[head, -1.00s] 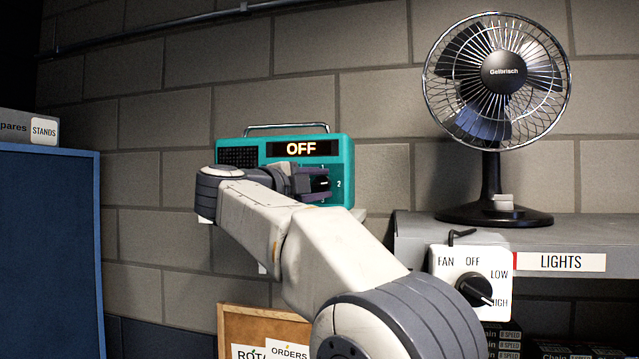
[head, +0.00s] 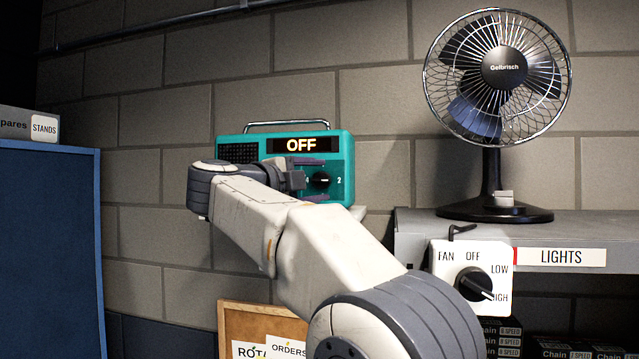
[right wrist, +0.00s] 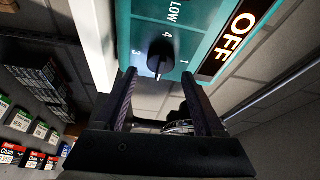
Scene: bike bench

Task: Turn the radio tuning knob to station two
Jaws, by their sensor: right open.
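The teal radio (head: 348,170) stands against the wall, its display (head: 301,145) reading OFF. Its black tuning knob (head: 320,180) is on the front, with numbers around it. The white pointer mark faces the 2 at the right. The knob also shows in the right wrist view (right wrist: 158,52), its pointer towards the picture bottom, where the 2 is hidden. My right gripper (head: 311,179) is open and empty, its fingers above and below the knob in the head view. My left gripper is out of view.
A grey shelf (head: 415,235) at the right holds a fan (head: 490,212). A fan switch box (head: 445,255) hangs on the shelf front beside a LIGHTS label (head: 560,257). A blue panel (head: 50,250) stands at the left. A wooden board (head: 232,320) is below my arm.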

